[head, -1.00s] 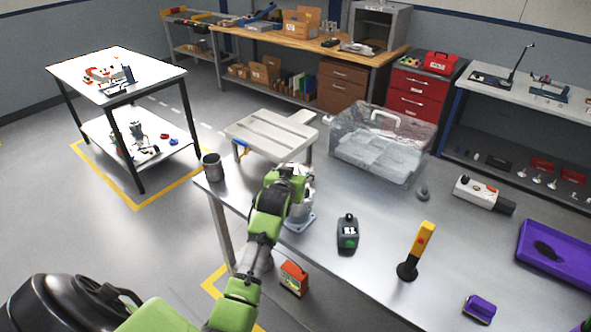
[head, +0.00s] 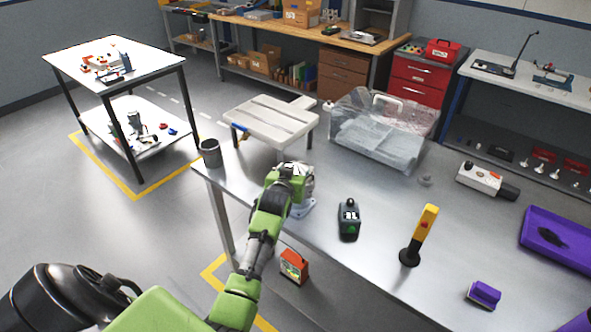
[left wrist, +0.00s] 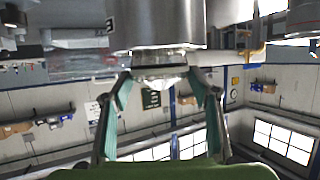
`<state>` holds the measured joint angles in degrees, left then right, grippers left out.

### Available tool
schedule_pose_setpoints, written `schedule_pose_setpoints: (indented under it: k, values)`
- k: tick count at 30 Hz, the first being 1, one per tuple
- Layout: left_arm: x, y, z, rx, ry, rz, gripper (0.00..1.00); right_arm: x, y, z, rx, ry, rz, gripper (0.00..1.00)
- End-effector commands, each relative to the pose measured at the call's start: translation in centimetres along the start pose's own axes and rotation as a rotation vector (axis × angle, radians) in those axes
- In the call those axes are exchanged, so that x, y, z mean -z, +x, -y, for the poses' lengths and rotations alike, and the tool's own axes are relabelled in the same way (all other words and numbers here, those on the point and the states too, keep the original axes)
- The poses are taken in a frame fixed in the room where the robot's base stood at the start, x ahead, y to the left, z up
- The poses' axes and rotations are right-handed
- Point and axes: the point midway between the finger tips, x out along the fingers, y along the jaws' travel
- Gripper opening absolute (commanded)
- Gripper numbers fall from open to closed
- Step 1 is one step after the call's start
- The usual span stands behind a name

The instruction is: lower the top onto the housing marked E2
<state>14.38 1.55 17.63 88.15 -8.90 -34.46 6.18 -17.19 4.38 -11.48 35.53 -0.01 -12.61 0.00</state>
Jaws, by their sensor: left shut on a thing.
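My left gripper (head: 296,172) is at the left part of the steel bench, over a grey metal housing whose foot (head: 302,208) shows below it. The arm and gripper hide most of the housing. In the left wrist view, which looks upside down, my left gripper (left wrist: 160,82) is shut on a small shiny metal top (left wrist: 160,71). The wide silver housing (left wrist: 160,32) lies right against or very near it; I cannot tell whether they touch. A dark letter, perhaps an E, shows at its left edge. My right gripper is not in view.
A dark cup (head: 210,153) stands at the bench's left corner, with a clear lidded box (head: 378,135) behind.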

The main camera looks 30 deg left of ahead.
Motion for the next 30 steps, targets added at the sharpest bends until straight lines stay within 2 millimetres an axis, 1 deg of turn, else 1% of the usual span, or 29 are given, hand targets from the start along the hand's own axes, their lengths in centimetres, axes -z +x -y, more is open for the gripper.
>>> schedule_pose_setpoints:
  k: [11, 12, 14, 15, 22, 25, 28, 30]
  values:
    - [-0.1, 0.1, 0.0, 0.0, 0.0, -0.003, 0.28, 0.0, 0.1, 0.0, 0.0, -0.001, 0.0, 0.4]
    - [-0.1, 0.1, 0.0, 0.0, 0.0, -0.003, 0.57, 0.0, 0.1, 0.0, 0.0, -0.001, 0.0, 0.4]
    - [-0.1, 0.1, 0.0, 0.0, 0.0, -0.003, 0.73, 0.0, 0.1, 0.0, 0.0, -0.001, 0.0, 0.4]
    - [-0.1, 0.1, 0.0, 0.0, 0.0, -0.002, 0.74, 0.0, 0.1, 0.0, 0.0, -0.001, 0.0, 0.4]
    - [-0.2, 0.1, 0.0, 0.0, 0.0, -0.001, 0.74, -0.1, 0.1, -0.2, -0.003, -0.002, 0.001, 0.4]
    - [-0.3, 0.0, 0.0, 0.0, 0.0, 0.001, 0.74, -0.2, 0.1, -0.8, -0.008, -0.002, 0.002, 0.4]
    - [-0.3, -0.5, 0.0, 0.0, 0.0, 0.001, 0.74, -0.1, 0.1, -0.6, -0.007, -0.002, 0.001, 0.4]
    - [-0.3, -1.2, -0.1, -0.001, 0.0, 0.0, 0.74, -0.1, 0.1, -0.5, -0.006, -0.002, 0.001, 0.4]
